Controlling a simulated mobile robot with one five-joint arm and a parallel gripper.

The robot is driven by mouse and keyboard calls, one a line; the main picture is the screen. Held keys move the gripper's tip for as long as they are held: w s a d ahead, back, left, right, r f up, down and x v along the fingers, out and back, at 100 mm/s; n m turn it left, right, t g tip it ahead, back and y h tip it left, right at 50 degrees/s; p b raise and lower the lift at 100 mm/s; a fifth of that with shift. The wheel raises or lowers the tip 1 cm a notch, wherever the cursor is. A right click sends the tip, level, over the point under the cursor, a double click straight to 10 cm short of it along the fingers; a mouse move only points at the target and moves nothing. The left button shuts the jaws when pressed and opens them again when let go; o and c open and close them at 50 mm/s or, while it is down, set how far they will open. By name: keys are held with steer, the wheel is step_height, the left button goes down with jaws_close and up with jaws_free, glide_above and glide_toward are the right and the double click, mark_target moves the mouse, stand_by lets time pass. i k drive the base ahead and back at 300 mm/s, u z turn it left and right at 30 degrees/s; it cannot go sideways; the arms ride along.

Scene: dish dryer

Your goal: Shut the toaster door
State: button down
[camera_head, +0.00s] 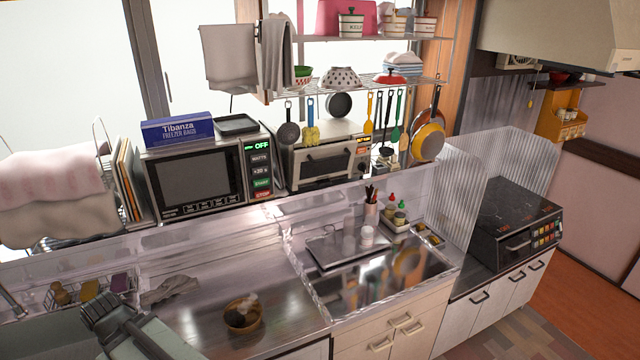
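The toaster (340,133) is a pale, boxy oven on the raised shelf behind the counter, just right of the microwave. Its door (325,168) faces me, with a dark window in a light frame. From this angle I cannot tell whether the door is fully shut or slightly ajar. Hanging utensils cover part of the toaster's top and right side. My gripper (105,314) is dark grey and low at the left, over the sink side of the counter. It is well apart from the toaster, and its fingertips are not clear.
The microwave (195,175) bears a blue freezer-bag box (180,129). Ladles and pans hang from a wire rack (350,84) above the toaster. A brown bowl (242,314) stands on the steel counter (190,310). A dark tray (345,247) and condiment bottles (398,215) lie below the toaster.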

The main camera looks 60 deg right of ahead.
mark_target(327, 166)
steer(key=k, duration=0.35)
steer(key=z, duration=0.3)
steer(key=i, duration=0.95)
steer(key=z, duration=0.45)
steer(key=k, duration=0.9)
steer(key=z, duration=0.15)
steer(key=i, duration=0.9)
steer(key=u, duration=0.05)
